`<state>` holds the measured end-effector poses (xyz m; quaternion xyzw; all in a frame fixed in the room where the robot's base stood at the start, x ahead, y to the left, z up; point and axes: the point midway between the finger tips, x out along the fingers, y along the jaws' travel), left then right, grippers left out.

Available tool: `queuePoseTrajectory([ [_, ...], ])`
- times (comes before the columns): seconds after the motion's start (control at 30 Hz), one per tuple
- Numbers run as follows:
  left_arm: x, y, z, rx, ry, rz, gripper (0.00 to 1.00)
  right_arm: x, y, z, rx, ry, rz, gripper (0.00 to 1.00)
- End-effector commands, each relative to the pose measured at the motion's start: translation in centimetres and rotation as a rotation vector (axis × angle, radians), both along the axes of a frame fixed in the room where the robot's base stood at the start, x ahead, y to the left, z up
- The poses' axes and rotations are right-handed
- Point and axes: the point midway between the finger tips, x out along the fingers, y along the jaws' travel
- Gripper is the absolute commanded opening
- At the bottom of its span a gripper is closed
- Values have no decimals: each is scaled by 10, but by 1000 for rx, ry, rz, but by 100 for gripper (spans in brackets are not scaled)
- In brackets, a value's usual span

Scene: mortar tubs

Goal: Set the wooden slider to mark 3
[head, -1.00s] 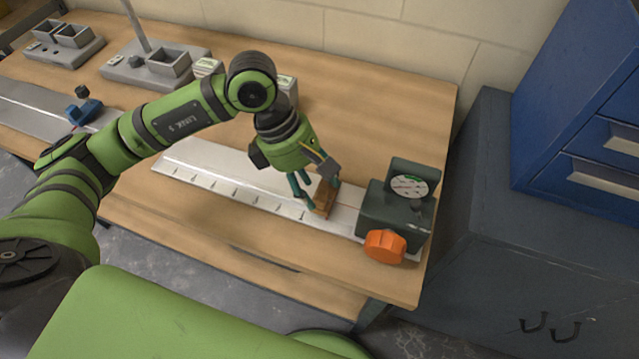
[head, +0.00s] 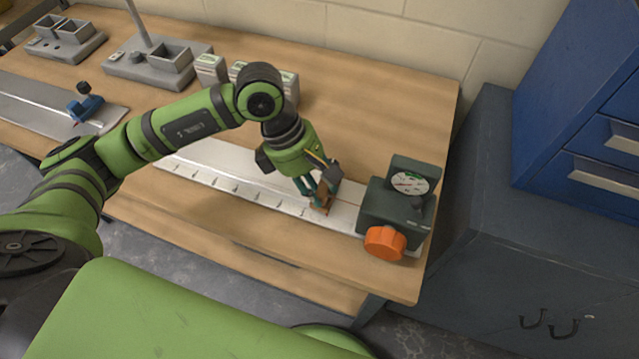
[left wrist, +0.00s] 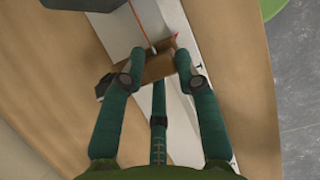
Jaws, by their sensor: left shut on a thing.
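The wooden slider (head: 323,204) sits on a pale metal rail (head: 232,182) with tick marks along its front edge. It is near the rail's right end, a short way left of the dark green gauge block. My left gripper (head: 318,193) is down at the slider with its green fingers around it. In the left wrist view the left gripper (left wrist: 158,64) is shut on the slider (left wrist: 158,70), one finger on each side. The mark numbers are too small to read. The right gripper is not in view.
The dark green block with a dial (head: 411,183) and an orange knob (head: 385,243) stands at the rail's right end. Another rail with a blue slider (head: 86,107) lies at left. Small boxes (head: 211,70) and grey stands (head: 158,66) are behind. A dark cabinet is at right.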

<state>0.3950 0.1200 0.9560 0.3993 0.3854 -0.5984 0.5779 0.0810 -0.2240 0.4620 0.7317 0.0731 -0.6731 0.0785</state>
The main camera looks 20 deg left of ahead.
Motion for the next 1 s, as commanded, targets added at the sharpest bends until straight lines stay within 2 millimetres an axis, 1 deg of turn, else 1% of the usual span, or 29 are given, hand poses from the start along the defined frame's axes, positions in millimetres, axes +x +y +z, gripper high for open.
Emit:
queuePoseTrajectory([
  [0.07,0,10,-4,-1,2,0,0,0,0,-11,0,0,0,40],
  [0.17,1,30,-6,3,1,4,0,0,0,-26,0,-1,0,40],
  [0.4,3,88,-7,6,-2,7,0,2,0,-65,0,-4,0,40],
  [0.5,4,109,-6,4,-1,7,0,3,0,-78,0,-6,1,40],
  [0.6,4,126,-4,4,0,4,0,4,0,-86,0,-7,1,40],
  [0.7,4,137,-2,2,0,3,0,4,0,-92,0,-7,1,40],
  [0.8,4,144,-1,2,1,1,0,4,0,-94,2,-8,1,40],
  [1.0,4,147,1,1,3,-1,0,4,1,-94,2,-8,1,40],
])
